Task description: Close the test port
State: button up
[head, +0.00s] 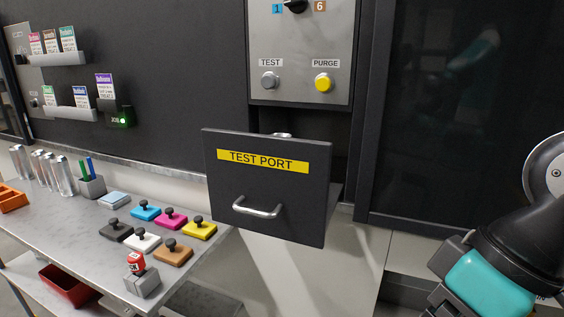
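The test port (266,186) is a dark drawer-like box with a yellow "TEST PORT" label and a silver bar handle (257,209). It stands out from the machine front, pulled open below the control panel. A small part of something silver shows above its top edge; the rest of its inside is hidden by the front. My arm is at the lower right, well to the right of the port and apart from it. My gripper's fingertips cannot be made out in the head view.
The control panel (301,50) above has a grey TEST button (270,80) and a yellow PURGE button (324,83). A dark glass panel (470,110) is at right.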

aim_at(280, 188)
jog(key=z, duration=2.15)
jog(key=k, duration=1.1)
jog(key=u, duration=1.55)
